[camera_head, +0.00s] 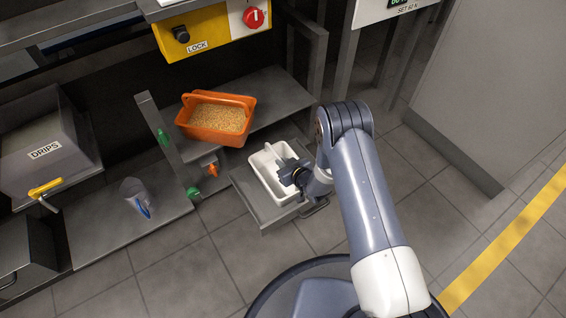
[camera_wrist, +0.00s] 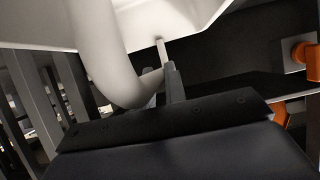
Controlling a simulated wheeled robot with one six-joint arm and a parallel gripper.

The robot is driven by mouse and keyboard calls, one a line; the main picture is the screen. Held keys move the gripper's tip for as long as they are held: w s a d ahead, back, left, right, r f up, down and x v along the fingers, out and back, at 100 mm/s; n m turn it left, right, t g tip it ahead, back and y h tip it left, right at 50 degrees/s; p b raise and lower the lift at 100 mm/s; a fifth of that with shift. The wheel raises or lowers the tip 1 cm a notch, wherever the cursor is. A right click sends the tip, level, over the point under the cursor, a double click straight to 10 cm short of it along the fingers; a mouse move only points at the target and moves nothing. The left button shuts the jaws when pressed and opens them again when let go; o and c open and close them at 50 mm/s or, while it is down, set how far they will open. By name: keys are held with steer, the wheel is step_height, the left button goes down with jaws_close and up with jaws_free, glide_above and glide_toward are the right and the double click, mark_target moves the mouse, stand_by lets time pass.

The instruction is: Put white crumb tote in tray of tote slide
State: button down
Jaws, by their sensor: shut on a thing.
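The white crumb tote (camera_head: 262,166) is an open white box with a handle, at or just above the grey tray of the tote slide (camera_head: 247,197). I cannot tell whether its base touches the tray. My gripper (camera_head: 291,172) is at the tote's right side, shut on its handle. In the wrist view the white curved handle (camera_wrist: 105,60) passes down by the fingers of my gripper (camera_wrist: 163,85), with the white tote body (camera_wrist: 200,18) above. The fingertips are partly hidden behind the handle.
An orange tote (camera_head: 217,117) full of crumbs stands on the shelf above and left of the tray. An orange knob (camera_head: 212,170) is left of the tray. Floor in front is clear.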

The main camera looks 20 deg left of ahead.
steer(key=shift+f, duration=0.1)
steer(key=c, duration=1.5)
jaws_free()
steer(key=shift+o, duration=0.2)
steer(key=shift+s+d+r, duration=0.15)
steer(key=shift+d+r, duration=0.05)
steer(key=shift+r, duration=0.1)
steer(key=p+v, duration=0.5)
steer(key=v, duration=0.6)
steer(key=shift+d, duration=0.2)
steer(key=shift+s, duration=0.1)
